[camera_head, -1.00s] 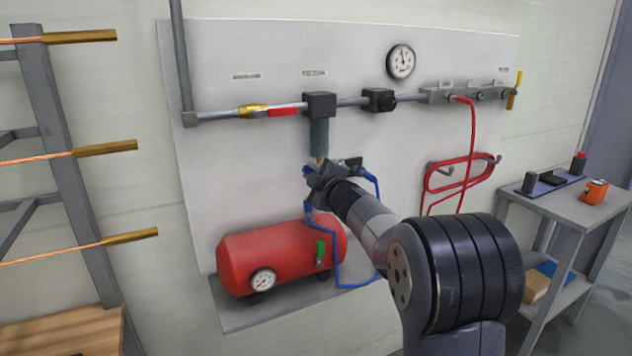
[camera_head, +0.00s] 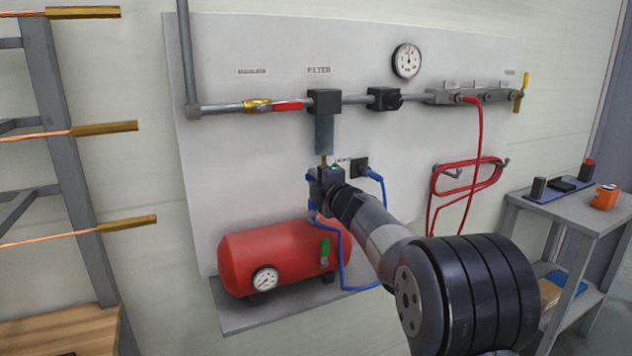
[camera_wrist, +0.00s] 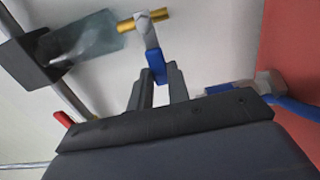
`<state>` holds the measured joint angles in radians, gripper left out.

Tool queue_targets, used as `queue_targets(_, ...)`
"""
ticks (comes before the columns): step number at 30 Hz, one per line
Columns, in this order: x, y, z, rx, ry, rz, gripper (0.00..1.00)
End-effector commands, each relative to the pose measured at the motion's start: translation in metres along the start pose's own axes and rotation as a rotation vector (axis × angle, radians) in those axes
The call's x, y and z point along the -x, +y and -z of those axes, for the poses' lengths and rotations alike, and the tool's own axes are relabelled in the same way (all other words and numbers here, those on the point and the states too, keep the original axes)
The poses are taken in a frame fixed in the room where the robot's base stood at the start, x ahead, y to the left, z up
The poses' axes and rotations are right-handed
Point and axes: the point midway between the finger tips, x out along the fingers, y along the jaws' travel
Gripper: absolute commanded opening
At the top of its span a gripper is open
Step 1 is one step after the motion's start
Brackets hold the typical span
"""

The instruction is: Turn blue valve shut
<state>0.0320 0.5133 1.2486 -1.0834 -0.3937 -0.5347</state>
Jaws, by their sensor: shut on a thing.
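The blue valve handle (camera_wrist: 157,64) shows in the wrist view between the two fingers of my gripper (camera_wrist: 159,78), which is shut on it. The handle joins a grey valve body (camera_wrist: 145,28) with a brass fitting (camera_wrist: 157,15) under the clear filter bowl (camera_wrist: 92,38). In the camera_head view my gripper (camera_head: 324,182) is just below the filter bowl (camera_head: 324,135) and hides most of the valve. Only the brass tip (camera_head: 323,160) above it shows clearly there.
A red tank (camera_head: 275,260) with a gauge sits below on a shelf. A blue hose (camera_head: 343,255) hangs beside my arm. A red-handled valve (camera_head: 288,106) is on the pipe above. A coiled red hose (camera_head: 465,180) and side table (camera_head: 570,213) are to the right.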

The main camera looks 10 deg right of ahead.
Motion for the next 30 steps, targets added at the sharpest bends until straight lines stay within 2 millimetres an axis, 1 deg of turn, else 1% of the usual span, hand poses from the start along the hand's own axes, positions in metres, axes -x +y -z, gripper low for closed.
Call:
queue_targets(7,-0.0001,-0.0017,0.0001,0.004,0.0,0.003,0.0)
queue_targets(8,0.0,-0.0017,0.0002,0.004,0.001,0.003,0.18)
queue_targets(16,-0.0001,-0.0017,0.0001,0.002,0.0,0.003,0.39)
queue_targets(30,-0.0002,-0.0022,-0.0002,-0.018,0.0,0.008,0.39)
